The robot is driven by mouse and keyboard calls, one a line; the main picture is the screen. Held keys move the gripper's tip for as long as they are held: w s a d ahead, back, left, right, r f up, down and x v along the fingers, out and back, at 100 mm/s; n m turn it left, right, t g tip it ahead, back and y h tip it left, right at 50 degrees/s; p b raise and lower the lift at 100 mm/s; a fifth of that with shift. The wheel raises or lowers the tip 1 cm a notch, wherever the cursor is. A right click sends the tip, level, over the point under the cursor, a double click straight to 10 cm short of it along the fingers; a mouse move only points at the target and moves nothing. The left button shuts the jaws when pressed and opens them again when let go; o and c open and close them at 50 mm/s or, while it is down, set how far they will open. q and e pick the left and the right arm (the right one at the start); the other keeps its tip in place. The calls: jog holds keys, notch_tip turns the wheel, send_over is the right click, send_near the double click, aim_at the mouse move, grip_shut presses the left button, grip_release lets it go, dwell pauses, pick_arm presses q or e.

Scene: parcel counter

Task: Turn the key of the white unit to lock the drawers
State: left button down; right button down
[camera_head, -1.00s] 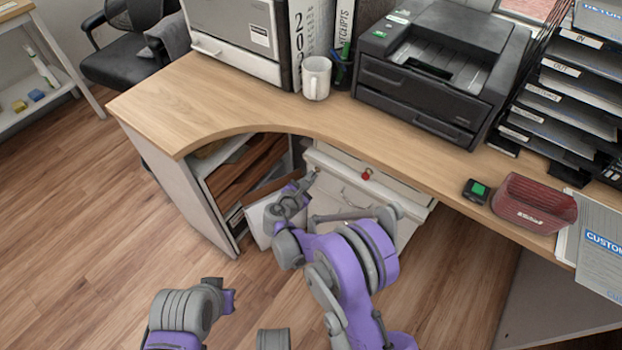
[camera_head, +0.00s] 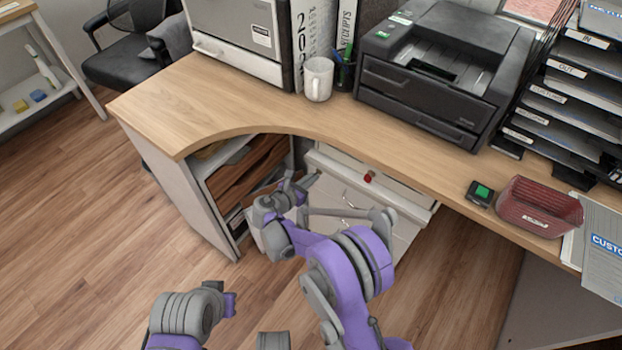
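The white drawer unit (camera_head: 408,207) stands under the counter, its drawer fronts facing me. The small red key (camera_head: 368,177) sits at the upper part of its front, near the counter's edge. Its exact turn is too small to tell. My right gripper (camera_head: 301,179) is in front of the unit, to the left of the key and clearly apart from it. Its fingers look spread, with nothing visible between them. My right arm hides part of the lower drawers. Part of my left arm shows at the bottom left, but I see no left gripper fingers.
The wooden counter (camera_head: 215,100) overhangs the unit. An open shelf (camera_head: 240,180) stands left of the unit, close to my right gripper. A mug (camera_head: 318,80), printer (camera_head: 440,75), small black device (camera_head: 480,193) and red tray (camera_head: 538,207) stand on top. The floor at left is clear.

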jog(key=c, duration=1)
grip_release()
jog(key=shift+c, duration=0.2)
jog(key=p+v, duration=0.2)
jog(key=v, duration=0.9)
jog(key=shift+w+d, duration=0.1)
